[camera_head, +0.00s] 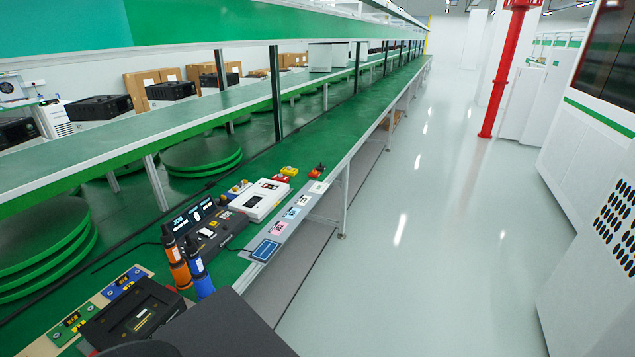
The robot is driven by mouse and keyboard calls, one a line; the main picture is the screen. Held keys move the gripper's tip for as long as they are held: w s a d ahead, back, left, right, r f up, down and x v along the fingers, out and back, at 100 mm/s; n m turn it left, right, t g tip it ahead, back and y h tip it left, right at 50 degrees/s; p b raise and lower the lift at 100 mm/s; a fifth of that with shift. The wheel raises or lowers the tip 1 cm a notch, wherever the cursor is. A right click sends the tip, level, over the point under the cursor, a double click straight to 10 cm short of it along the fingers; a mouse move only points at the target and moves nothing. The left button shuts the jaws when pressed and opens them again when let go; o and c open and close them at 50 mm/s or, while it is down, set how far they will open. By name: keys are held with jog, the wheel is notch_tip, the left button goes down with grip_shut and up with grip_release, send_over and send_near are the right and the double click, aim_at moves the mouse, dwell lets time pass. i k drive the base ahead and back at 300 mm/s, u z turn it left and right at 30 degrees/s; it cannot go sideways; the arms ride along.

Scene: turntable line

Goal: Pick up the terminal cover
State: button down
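I cannot tell for certain which item is the terminal cover. A white box-shaped unit (260,200) with a dark marking lies on the green bench. A black device with a small screen (200,225) stands just left of it. A black open-topped case (135,318) lies at the near left end, beside green and blue boards (90,308). My gripper is not in view. A dark grey shape at the bottom hides part of the bench's near end.
Orange and blue screwdriver-like tools (188,268) stand upright near the case. Small yellow and red buttons (290,171) sit farther along the bench (335,150). Stacked green turntables (40,240) are at left. A red post (505,75) rises from the clear aisle floor (430,220).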

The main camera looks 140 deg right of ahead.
aim_at(284, 179)
jog(key=z, duration=5.4)
jog(key=i, duration=4.65)
jog(key=u, duration=0.15)
